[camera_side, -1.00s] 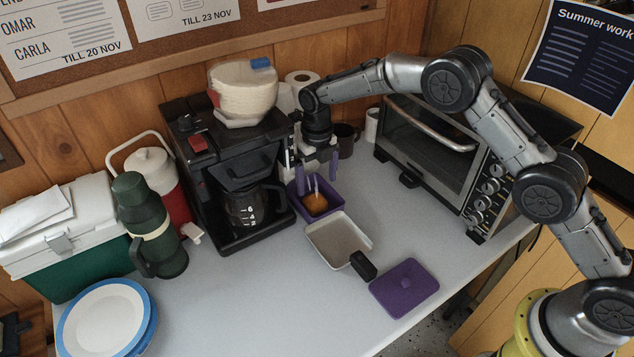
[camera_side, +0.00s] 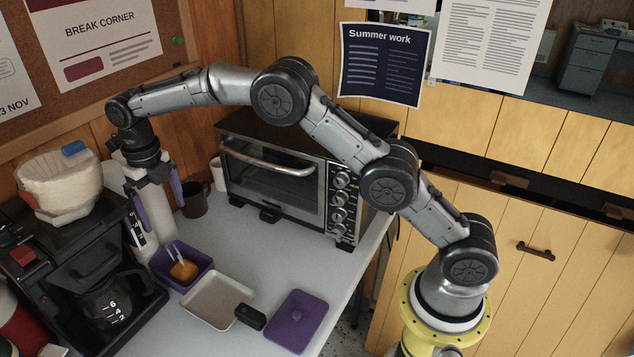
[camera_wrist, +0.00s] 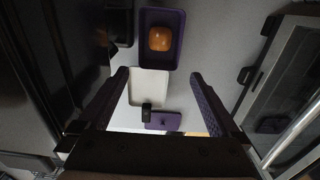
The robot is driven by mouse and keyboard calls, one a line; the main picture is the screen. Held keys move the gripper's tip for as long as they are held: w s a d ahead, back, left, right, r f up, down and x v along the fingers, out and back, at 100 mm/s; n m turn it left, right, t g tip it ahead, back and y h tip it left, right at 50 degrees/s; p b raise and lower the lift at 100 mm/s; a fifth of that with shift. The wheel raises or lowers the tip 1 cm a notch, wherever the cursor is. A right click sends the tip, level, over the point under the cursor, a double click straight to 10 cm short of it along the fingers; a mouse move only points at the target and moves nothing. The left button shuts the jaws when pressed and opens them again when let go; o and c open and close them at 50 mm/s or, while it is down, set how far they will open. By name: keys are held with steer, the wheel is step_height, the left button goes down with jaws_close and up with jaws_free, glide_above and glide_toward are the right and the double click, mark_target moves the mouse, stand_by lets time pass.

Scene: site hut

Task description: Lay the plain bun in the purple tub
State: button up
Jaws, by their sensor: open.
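The orange-brown bun (camera_side: 184,271) lies inside the purple tub (camera_side: 207,262). Two thin pale strips show just above it in the side view; I cannot tell what they are. In the wrist view the bun (camera_wrist: 160,38) sits on the floor of the tub (camera_wrist: 158,63), clear of its walls. My gripper (camera_side: 156,196) is above and behind the tub in the side view, with its purple fingers spread. In the wrist view my gripper (camera_wrist: 160,77) is open, with nothing between the fingers.
A pale dish with a black handle (camera_side: 216,298) stands beside the tub, and a purple lid (camera_side: 297,321) lies flat nearby. The coffee maker (camera_side: 75,265) is on the left, the toaster oven (camera_side: 270,180) behind right. A dark mug (camera_side: 194,201) stands near the oven.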

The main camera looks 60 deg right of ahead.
steer(key=s+d+r+m+t, duration=0.1)
steer(key=s+d+r+m, duration=0.3)
steer(key=s+r+m, duration=0.45)
steer(key=s+d+r+m+t, duration=0.2)
steer(key=s+d+r+m, duration=0.3)
steer(key=s+r+m, duration=0.35)
steer(key=s+d+f+m+t, duration=0.1)
steer(key=s+d+f+m, duration=0.1)
steer(key=s+m, duration=0.7)
steer(key=s+d+f+m+t, duration=0.1)
steer(key=s+d+f+m, duration=0.1)
steer(key=s+m, duration=0.8)
steer(key=s+f, duration=0.1)
steer(key=s, duration=0.3)
steer(key=shift+d+t, duration=0.2)
steer(key=shift+t, duration=0.1)
